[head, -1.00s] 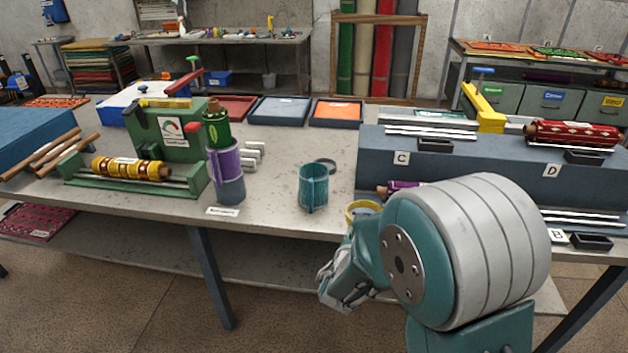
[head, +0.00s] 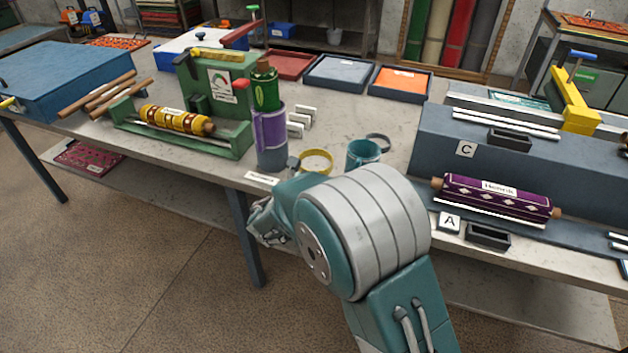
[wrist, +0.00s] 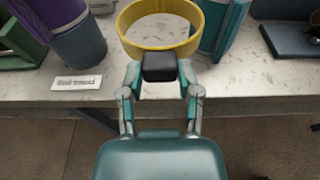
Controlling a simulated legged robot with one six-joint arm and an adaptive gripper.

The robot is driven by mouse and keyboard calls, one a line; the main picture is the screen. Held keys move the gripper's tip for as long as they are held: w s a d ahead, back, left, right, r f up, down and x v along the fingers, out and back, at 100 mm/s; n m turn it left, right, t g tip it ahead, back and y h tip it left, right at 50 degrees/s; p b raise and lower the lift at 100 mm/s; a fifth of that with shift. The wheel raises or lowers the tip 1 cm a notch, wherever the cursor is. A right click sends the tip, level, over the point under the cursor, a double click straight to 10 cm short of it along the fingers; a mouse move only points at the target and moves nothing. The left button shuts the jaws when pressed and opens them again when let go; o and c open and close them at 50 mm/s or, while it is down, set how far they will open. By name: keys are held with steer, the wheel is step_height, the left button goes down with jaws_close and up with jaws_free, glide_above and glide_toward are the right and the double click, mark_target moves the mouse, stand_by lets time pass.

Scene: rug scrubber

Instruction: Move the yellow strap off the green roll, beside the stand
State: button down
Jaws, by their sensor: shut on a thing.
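The yellow strap (head: 316,160) is a closed ring with a dark buckle (wrist: 160,67). In the wrist view my gripper (wrist: 160,75) is shut on this buckle, and the ring (wrist: 140,48) extends beyond the fingertips. The strap appears held above the bench's front edge, around nothing. The green roll (head: 265,90) stands upright to its left, its lower part hidden in a purple and grey holder (head: 270,135).
A green frame (head: 225,90) holding a yellow patterned roll (head: 177,120) stands left. A blue-grey rack (head: 470,125) with a purple roll (head: 495,197) stands right. A small label (wrist: 76,82) lies near the bench edge.

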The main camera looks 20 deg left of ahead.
steer(key=w, duration=0.1)
steer(key=w+a+f, duration=0.1)
steer(key=w+f, duration=0.1)
steer(key=shift+w+a+f, duration=0.1)
steer(key=shift+w+a, duration=0.2)
steer(key=w+f, duration=0.2)
steer(key=f, duration=0.1)
steer(key=w+f, duration=0.1)
steer(key=w, duration=0.1)
steer(key=shift+a+f, duration=0.3)
steer(key=shift+w+f, duration=0.15)
steer(key=shift+f, duration=0.15)
steer(key=f, duration=0.3)
steer(key=shift+a+f, duration=0.1)
steer(key=shift+a, duration=0.1)
steer(key=shift+c, duration=1.5)
jaws_free()
steer(key=shift+d, duration=0.1)
